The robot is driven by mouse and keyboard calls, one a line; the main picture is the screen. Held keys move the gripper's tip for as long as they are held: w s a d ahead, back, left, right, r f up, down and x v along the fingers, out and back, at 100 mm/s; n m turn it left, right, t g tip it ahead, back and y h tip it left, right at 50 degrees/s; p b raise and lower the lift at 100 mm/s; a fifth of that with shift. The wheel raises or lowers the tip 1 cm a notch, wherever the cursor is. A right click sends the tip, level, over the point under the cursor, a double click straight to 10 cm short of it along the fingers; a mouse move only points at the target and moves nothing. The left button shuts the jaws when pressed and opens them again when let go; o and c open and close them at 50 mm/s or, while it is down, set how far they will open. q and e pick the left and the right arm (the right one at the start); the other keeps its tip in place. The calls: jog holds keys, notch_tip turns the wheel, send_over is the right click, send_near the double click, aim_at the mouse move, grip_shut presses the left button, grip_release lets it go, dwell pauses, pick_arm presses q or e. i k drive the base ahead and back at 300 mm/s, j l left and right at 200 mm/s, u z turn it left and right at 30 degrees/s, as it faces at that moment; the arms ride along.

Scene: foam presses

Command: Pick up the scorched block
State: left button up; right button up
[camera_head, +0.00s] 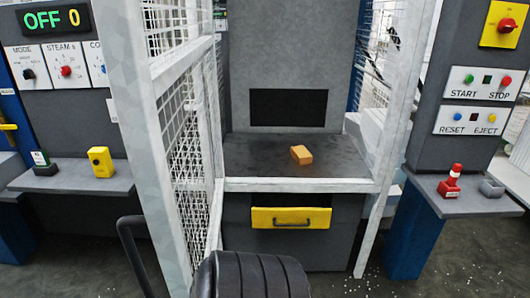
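An orange-brown block (301,154) lies on the dark grey bed (252,160) of the press in the middle. It is the only block in view, and no burn marks can be made out at this size. It sits a little right of the bed's middle, below a black opening (288,108) in the press's back wall. Neither of my grippers shows in this view. Nothing is touching the block.
White mesh guard panels (190,125) and posts flank the bed, with a white rail (300,185) along its front. A yellow drawer front (291,218) is below. Control panels with small shelves stand left and right. White bits litter the right floor.

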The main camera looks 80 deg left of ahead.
aim_at(300, 155)
jog(key=i+j+u, duration=0.2)
jog(key=u, duration=0.25)
jog(key=i+j+u, duration=0.2)
jog(key=u, duration=0.25)
jog(key=i+u, duration=0.55)
jog(key=u, duration=0.3)
jog(key=i+u, duration=0.25)
jog(key=u, duration=0.2)
jog(key=i+l+u, duration=0.2)
jog(key=u, duration=0.25)
